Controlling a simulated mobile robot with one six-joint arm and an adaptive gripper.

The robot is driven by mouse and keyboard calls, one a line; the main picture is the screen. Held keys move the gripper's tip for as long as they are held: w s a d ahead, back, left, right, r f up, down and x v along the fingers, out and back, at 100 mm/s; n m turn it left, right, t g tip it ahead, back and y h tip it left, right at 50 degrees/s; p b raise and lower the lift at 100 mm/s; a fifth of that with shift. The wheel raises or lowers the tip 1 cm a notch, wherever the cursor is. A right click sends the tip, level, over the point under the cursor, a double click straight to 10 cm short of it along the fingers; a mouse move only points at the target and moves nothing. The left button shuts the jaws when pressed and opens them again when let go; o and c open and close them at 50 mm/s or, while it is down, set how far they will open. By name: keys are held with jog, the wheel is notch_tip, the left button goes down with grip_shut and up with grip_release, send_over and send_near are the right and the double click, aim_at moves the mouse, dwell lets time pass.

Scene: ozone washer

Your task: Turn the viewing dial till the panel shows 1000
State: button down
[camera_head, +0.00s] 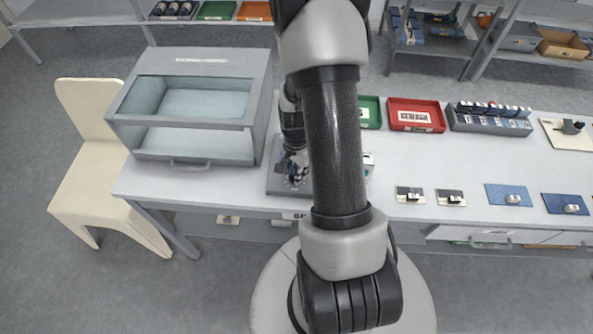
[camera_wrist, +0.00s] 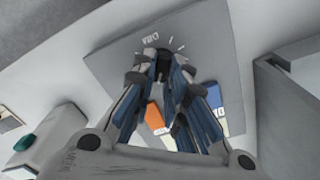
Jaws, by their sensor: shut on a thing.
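The viewing dial (camera_wrist: 162,64) is a small dark knob on a grey panel plate (camera_wrist: 208,45), with white tick marks and small lettering beside it in the wrist view. My gripper (camera_wrist: 162,70) has its fingers closed around the dial. In the head view my gripper (camera_head: 295,166) is down on the grey panel (camera_head: 277,182) on the table, and my arm hides part of that panel. An orange piece (camera_wrist: 154,116) and a blue-and-white piece (camera_wrist: 215,105) show between and beside the fingers. I cannot read any number on the panel.
A grey cabinet with a clear window (camera_head: 190,62) stands left of the panel. Green (camera_head: 371,112) and red (camera_head: 416,128) trays and a rack (camera_head: 490,130) are at the back right. Small plates (camera_head: 411,199) lie along the front right. A cream chair (camera_head: 95,160) is at the left.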

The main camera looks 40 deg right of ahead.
dwell(0.4)
jog(key=c, duration=1.6)
grip_release()
jog(key=shift+r, duration=0.1)
notch_tip(320, 180, up, 12)
